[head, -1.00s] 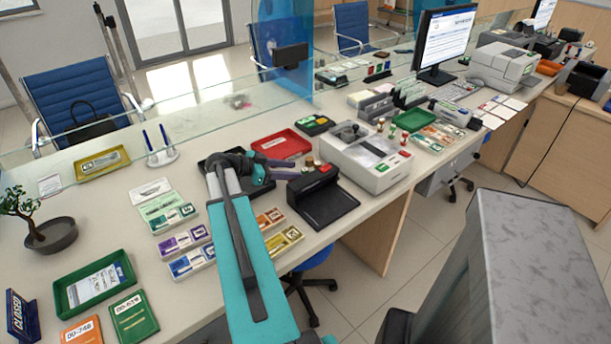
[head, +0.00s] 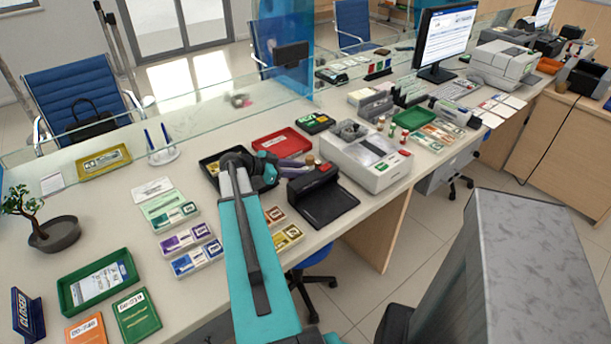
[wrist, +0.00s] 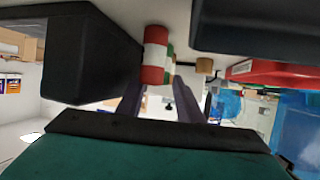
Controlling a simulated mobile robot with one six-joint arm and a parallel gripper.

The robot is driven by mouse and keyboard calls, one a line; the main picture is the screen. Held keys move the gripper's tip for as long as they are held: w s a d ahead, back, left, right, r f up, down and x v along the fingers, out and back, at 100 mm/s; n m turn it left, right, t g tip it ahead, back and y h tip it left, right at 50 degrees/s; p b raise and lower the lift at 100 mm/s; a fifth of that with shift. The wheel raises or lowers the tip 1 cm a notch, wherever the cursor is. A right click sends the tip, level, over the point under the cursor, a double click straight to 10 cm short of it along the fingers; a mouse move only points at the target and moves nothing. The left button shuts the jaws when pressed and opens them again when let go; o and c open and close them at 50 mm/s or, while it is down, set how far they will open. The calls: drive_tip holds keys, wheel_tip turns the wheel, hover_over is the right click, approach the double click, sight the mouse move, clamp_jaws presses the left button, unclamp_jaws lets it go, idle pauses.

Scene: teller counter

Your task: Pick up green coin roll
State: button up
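My gripper (wrist: 158,98) is open, its two dark fingers apart with nothing held between them. In the wrist view, which appears upside down, a red and white coin roll (wrist: 155,55) stands just beyond the fingertips, in line with the gap. A green and white coin roll (wrist: 171,68) stands behind it, largely hidden by it. A small brown roll (wrist: 204,65) stands apart to the right.
The black device (head: 322,197) stands close beside the gripper; it also fills the left of the wrist view (wrist: 85,55). A red tray (head: 282,142) lies behind the gripper. A grey-white counting machine (head: 365,158) stands to the right. Banknote stacks (head: 185,238) lie at the left.

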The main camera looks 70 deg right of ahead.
clamp_jaws()
drive_tip(key=shift+r, duration=0.15)
wheel_tip(320, 180, up, 10)
drive_tip(key=b, duration=0.2)
idle(0.6)
idle(0.5)
